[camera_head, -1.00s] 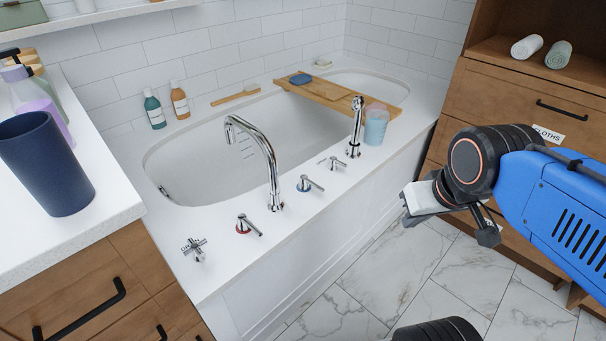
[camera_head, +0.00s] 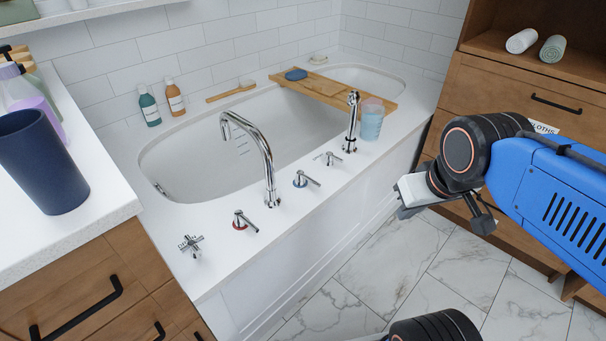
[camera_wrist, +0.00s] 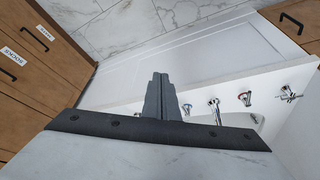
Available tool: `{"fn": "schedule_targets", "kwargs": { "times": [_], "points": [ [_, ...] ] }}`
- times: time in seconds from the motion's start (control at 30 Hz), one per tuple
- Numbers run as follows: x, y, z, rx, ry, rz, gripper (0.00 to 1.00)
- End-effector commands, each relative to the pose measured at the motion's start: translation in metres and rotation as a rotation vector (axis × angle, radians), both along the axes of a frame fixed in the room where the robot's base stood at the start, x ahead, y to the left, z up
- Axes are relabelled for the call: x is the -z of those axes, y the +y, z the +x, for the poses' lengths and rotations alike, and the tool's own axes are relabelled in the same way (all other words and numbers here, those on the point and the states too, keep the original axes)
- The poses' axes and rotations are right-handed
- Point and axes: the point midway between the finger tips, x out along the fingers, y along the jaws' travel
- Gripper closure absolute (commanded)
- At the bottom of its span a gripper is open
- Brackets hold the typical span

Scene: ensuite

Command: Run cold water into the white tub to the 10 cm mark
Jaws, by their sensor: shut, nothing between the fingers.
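The white tub (camera_head: 215,190) stands against the tiled wall, and I see no water in it. Marks show on its inner wall (camera_head: 241,146), too small to read. A chrome spout (camera_head: 262,150) arches over the tub from the front rim. A blue-ringed lever (camera_head: 304,180) is right of the spout and a red-ringed lever (camera_head: 243,221) is left of it. A cross handle (camera_head: 190,244) is further left. A small lever (camera_head: 327,158) and a hand shower (camera_head: 352,120) are to the right. My gripper (camera_head: 402,200) is shut and empty, in front of the tub, apart from the taps. Its fingers show in the wrist view (camera_wrist: 161,95).
A wooden caddy (camera_head: 335,89) spans the tub, with a translucent blue cup (camera_head: 371,121) on the front rim. A counter with a dark blue tumbler (camera_head: 42,163) is at left. A wooden cabinet (camera_head: 500,85) is at right. The marble floor (camera_head: 400,262) before the tub is clear.

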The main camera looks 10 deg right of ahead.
Motion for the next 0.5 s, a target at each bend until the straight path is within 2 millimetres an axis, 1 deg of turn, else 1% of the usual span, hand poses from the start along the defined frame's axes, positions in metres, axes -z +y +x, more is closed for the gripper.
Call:
{"fn": "schedule_targets", "kwargs": {
  "times": [0.17,0.27,0.5],
  "points": [
    [-0.008,0.007,0.028,-0.203,0.046,-0.092,1.00],
    [-0.012,0.015,0.049,-0.363,0.079,-0.162,1.00],
    [-0.016,0.039,0.102,-0.751,0.153,-0.323,1.00]
  ]
}}
